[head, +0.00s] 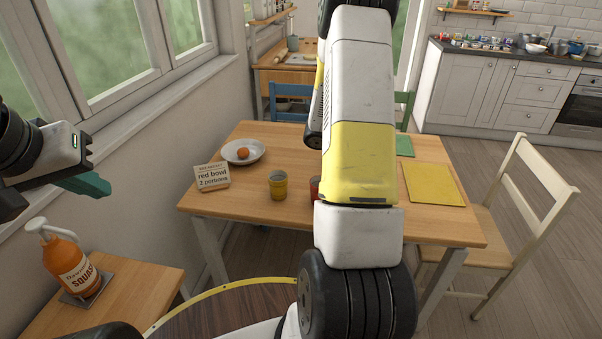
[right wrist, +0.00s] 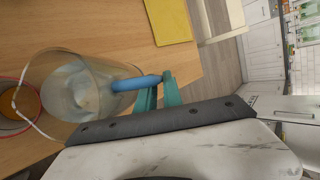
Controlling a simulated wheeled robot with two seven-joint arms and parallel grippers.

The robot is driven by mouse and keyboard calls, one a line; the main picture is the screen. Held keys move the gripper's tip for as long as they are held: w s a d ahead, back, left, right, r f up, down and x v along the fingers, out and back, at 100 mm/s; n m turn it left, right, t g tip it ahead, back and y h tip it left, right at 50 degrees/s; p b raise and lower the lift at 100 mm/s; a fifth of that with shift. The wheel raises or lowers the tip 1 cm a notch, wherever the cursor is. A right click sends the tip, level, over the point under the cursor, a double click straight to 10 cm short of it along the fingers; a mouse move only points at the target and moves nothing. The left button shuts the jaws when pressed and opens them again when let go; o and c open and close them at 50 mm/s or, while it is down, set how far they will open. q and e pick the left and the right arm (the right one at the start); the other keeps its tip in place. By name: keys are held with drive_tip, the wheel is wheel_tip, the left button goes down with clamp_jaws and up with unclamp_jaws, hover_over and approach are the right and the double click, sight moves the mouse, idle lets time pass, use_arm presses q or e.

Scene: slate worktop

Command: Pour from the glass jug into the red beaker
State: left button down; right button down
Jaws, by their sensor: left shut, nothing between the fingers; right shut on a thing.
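The glass jug (right wrist: 85,95) is clear with a blue handle (right wrist: 136,82). My right gripper (right wrist: 160,90) is shut on that handle in the right wrist view; my arm hides the jug and this gripper in the head view. Something pale shows inside the jug. The red beaker (head: 315,189) stands on the wooden table, mostly hidden by my right arm. A red rim (right wrist: 4,132) shows at the left edge of the right wrist view, overlapped by the jug's mouth; I cannot tell whether liquid is falling. My left gripper (head: 94,185) is shut and empty, well left of the table.
A yellow cup (head: 278,187) stands left of the red beaker. A card (head: 211,177) reading "red bowl 2 portions" and a white plate (head: 236,159) with an orange-brown item are further left. A yellow mat (head: 433,184) lies right. A squash bottle (head: 70,262) stands on a side table.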

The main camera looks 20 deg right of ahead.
drive_tip(key=shift+w+a+r+g+h+p, duration=0.1)
drive_tip(key=shift+w+r+g+h+p, duration=0.2)
drive_tip(key=shift+p, duration=0.8)
drive_tip(key=shift+s+a+r+g+h+p, duration=0.1)
drive_tip(key=shift+r+h+p, duration=0.3)
drive_tip(key=shift+p, duration=0.65)
drive_tip(key=shift+w+r, duration=0.1)
drive_tip(key=shift+r, duration=0.05)
idle(0.9)
